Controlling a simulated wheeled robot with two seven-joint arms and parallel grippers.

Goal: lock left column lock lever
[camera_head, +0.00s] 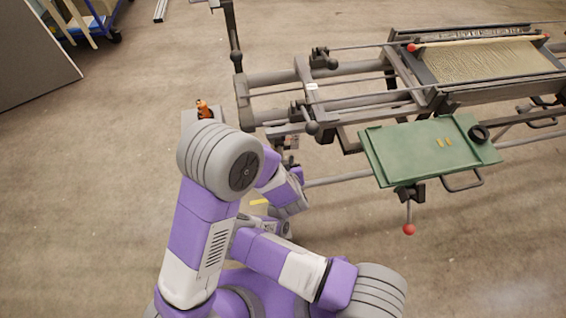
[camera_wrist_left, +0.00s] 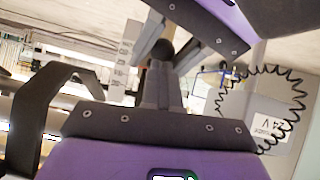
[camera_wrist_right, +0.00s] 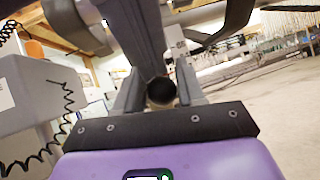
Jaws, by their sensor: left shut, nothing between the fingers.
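The left column's dark frame (camera_head: 243,100) stands at the machine's near left end. Levers with dark ball knobs (camera_head: 312,127) show on the machine; I cannot tell which is the left column lock lever. My right gripper (camera_head: 290,162) is by the near end of the frame, partly covered by my arm. In the right wrist view its fingers (camera_wrist_right: 160,90) stand apart on either side of a black ball knob (camera_wrist_right: 161,91); contact is unclear. My left gripper is hidden in the head view. In the left wrist view its fingers (camera_wrist_left: 164,87) are shut, with a dark ball (camera_wrist_left: 162,50) just beyond their tips.
A green tray (camera_head: 410,151) with small yellow pieces and a black ring (camera_head: 479,133) sits to the right. A red-knobbed handle (camera_head: 409,229) hangs below it. A grey box with an orange item (camera_head: 204,109) stands left of the frame.

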